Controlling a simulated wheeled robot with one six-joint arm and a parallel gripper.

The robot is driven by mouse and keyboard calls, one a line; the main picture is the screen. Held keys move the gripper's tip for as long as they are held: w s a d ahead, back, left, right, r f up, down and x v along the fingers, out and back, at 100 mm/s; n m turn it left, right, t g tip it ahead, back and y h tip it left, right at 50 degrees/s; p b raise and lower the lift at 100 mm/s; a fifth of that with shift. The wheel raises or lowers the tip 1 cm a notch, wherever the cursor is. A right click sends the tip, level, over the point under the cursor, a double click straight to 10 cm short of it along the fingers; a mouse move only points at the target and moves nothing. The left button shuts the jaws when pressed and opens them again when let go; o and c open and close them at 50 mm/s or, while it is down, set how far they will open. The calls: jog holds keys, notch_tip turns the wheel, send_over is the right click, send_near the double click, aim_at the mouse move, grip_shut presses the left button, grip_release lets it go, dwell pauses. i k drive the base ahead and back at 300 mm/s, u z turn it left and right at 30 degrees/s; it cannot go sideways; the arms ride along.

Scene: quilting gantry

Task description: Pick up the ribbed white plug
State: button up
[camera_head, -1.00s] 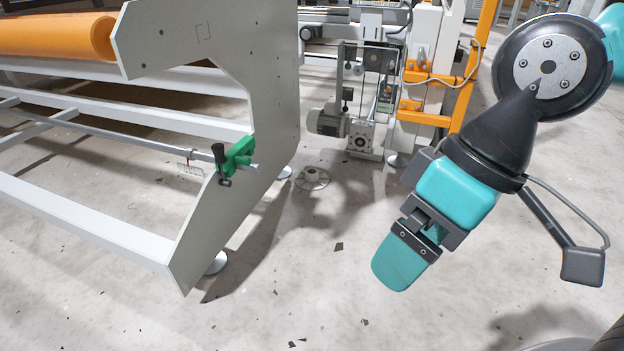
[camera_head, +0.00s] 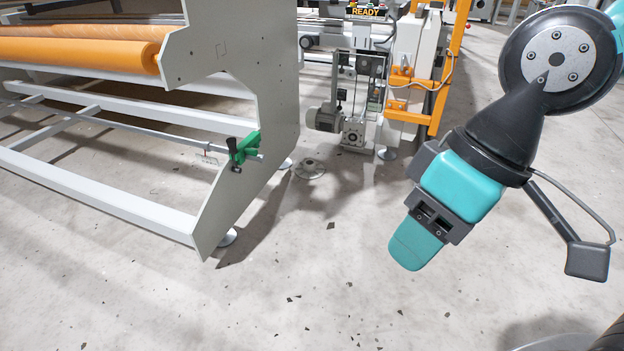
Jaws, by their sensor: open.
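The ribbed white plug (camera_head: 310,168) is most likely the pale round disc with a raised hub and radial ribs. It lies on the concrete floor near the picture's middle, just right of the machine's grey end plate. It is small and pale against the floor, so fine detail is hard to see. My gripper (camera_head: 412,244) hangs at the right, its teal fingers pointing down and left. It is open, with nothing seen between its fingers, and is well apart from the plug. One finger largely hides the other from this side.
The quilting frame with its grey end plate (camera_head: 240,100), orange roll (camera_head: 85,52) and green clamp (camera_head: 246,148) fills the left. A motor unit (camera_head: 352,130) and an orange upright (camera_head: 452,65) stand behind the plug. The front floor is open, with scattered dark flecks.

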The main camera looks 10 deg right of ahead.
aim_at(309, 169)
jog(key=z, duration=0.7)
jog(key=i, duration=1.6)
jog(key=u, duration=0.3)
jog(key=i, duration=0.65)
jog(key=u, duration=1.45)
jog(key=i, duration=1)
jog(key=u, duration=0.2)
